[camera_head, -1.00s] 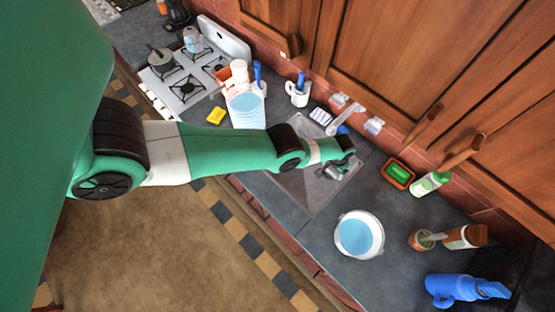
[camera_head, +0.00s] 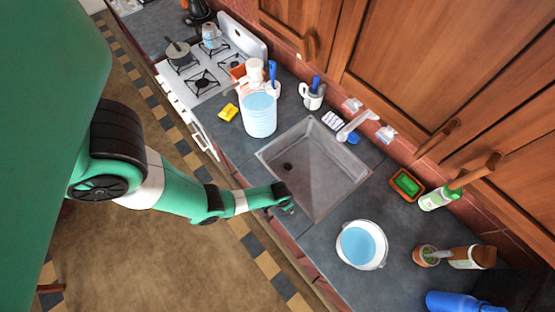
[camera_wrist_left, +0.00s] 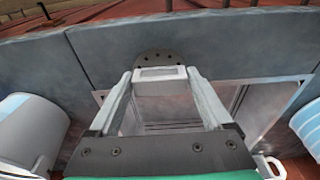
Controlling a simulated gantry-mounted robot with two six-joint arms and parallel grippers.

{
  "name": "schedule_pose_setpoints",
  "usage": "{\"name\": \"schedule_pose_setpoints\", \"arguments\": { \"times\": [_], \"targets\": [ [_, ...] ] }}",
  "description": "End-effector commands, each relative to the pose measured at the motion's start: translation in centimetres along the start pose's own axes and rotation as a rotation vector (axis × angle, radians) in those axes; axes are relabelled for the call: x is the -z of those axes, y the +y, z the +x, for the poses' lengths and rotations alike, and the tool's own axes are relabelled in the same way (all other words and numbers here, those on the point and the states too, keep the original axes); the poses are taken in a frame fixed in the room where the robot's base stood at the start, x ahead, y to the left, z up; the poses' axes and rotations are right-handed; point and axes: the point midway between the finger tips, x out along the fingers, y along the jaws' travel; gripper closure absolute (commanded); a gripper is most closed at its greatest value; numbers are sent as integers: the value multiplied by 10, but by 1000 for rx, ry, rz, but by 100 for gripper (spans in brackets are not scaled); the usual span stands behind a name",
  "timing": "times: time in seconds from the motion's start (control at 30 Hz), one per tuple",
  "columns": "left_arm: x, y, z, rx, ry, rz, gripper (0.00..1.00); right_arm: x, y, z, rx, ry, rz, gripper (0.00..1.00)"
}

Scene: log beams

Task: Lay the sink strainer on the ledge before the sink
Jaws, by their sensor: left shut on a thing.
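The sink strainer (camera_wrist_left: 160,56) is a dark grey disc with small holes, seen just past the fingertips in the left wrist view. My left gripper (camera_wrist_left: 160,75) is shut on it, with a pale block between the fingertips. In the head view my left gripper (camera_head: 288,205) is over the front of the counter, before the sink (camera_head: 318,165). The grey ledge (camera_wrist_left: 220,55) lies under and around the strainer; I cannot tell whether they touch. The strainer is not clear in the head view. My right gripper is not in view.
A bucket of blue water (camera_head: 361,245) stands right of the sink and a striped bucket (camera_head: 258,115) left of it. The counter's front edge drops to the floor (camera_head: 160,260).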

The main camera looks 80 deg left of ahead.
Motion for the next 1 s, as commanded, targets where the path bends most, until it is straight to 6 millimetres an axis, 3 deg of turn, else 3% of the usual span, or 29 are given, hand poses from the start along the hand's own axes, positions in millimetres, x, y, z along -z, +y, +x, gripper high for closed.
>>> {"name": "schedule_pose_setpoints", "arguments": {
  "times": [0.23,0.6,0.63,0.7,1.0],
  "targets": [
    [-4,0,32,0,-1,0,70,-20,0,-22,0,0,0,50],
    [-4,0,33,0,0,-1,70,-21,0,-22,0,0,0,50],
    [-4,0,33,0,0,0,15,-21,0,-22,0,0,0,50],
    [-4,0,32,0,0,-1,2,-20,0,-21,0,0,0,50],
    [-3,0,28,0,0,-1,0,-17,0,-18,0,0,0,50]
  ]
}}
